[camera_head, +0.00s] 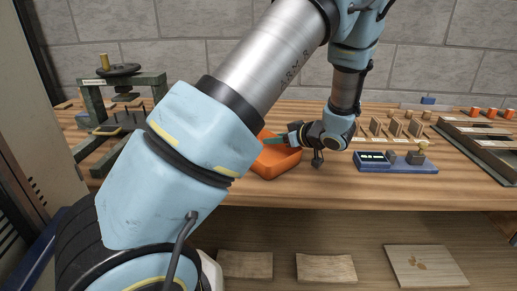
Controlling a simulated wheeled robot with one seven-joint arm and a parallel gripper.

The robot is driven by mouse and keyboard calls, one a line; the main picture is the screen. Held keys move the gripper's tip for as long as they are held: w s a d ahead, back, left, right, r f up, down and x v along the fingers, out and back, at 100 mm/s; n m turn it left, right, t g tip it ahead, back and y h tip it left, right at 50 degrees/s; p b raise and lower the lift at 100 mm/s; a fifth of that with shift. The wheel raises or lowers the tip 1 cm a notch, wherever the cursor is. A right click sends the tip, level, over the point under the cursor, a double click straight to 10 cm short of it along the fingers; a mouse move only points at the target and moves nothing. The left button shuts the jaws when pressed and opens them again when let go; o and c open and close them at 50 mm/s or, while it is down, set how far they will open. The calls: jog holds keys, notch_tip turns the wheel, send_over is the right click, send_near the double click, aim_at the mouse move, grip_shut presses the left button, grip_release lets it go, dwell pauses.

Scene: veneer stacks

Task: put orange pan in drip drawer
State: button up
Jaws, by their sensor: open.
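The orange pan (276,163) sits on the wooden workbench, partly hidden behind my forearm. My gripper (283,141) is at the pan's upper right side, with its teal finger over or at the pan's rim. It is open; the fingertips are partly hidden by my arm, and I cannot tell whether they touch the pan. I cannot make out a drip drawer for sure; my arm covers much of the left and middle of the bench.
A dark green press (121,80) stands at the back left. A blue instrument (396,166) lies right of my gripper, with small upright wooden pieces behind it. A long dark tray (457,140) lies at far right. Wooden boards (425,266) lie below. The front bench strip is clear.

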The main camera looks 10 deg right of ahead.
jog(key=shift+c, duration=0.4)
grip_shut()
dwell(0.9)
